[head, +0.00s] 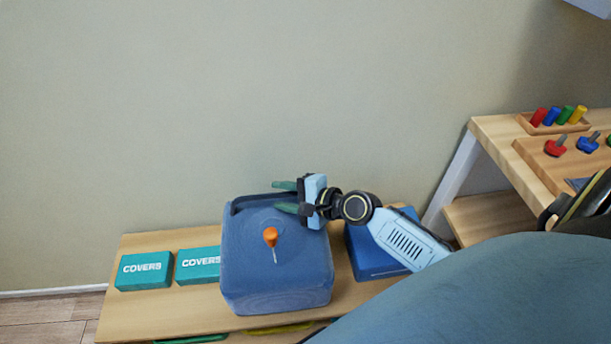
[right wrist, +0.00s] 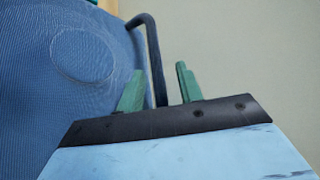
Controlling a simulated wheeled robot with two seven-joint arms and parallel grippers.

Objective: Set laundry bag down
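The blue laundry bag (head: 275,280) rests upright on a low wooden bench, with its dark handle (head: 238,203) along the back of its top. My right gripper (head: 286,197) is at the bag's upper right back, with its green fingers spread apart. In the right wrist view the bag (right wrist: 45,85) fills the left side. The handle (right wrist: 152,55) runs down between the two open fingers (right wrist: 158,88), close to the left one, with a gap to the right one. My left gripper is not in view.
The bench (head: 125,315) also holds teal boxes marked COVERS (head: 143,271) left of the bag and a blue block (head: 365,259) at right. An orange-topped object (head: 270,237) shows against the bag. A wooden table (head: 490,135) with pegs stands right. A large blue rounded surface (head: 490,295) fills the lower right.

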